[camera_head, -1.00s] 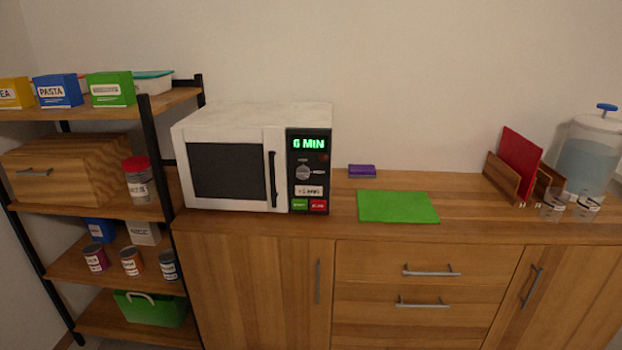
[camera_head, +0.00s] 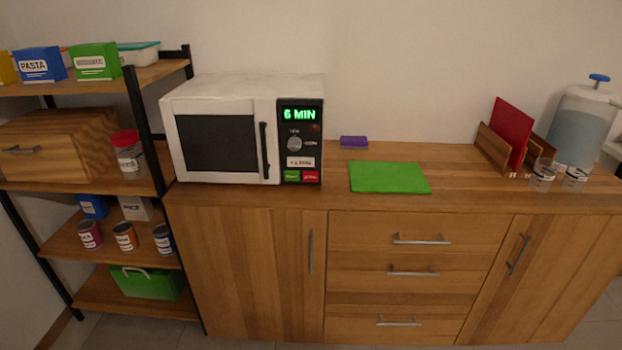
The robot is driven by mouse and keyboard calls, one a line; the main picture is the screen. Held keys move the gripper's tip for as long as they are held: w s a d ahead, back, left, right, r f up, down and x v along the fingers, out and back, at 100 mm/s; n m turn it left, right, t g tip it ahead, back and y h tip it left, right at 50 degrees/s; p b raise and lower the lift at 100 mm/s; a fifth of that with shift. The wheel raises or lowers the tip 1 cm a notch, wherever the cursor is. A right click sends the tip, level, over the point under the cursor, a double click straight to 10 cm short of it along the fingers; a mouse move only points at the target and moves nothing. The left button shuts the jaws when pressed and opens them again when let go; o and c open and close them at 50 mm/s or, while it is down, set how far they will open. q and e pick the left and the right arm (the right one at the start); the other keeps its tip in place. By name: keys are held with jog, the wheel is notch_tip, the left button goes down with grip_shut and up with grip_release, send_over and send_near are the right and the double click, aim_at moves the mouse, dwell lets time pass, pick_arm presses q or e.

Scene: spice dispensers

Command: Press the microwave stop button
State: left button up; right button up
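The white microwave (camera_head: 218,92) stands on the left end of the wooden counter, with its door shut. Its black control panel (camera_head: 301,130) is on the right of its front. The display (camera_head: 299,115) reads "6 MIN" in green. A round knob (camera_head: 295,143) sits below the display, with a pale labelled button (camera_head: 300,162) under it. At the bottom of the panel are a green button (camera_head: 291,176) and a red button (camera_head: 311,176) side by side; their labels are too small to read. Neither of my grippers is in view.
A green mat (camera_head: 390,178) and a purple sponge-like block (camera_head: 354,142) lie right of the microwave. A wooden rack with a red board (camera_head: 512,132), glasses and a water dispenser (camera_head: 583,128) stand at the right. A shelf unit (camera_head: 138,130) with boxes and jars stands left. The counter's front edge is clear.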

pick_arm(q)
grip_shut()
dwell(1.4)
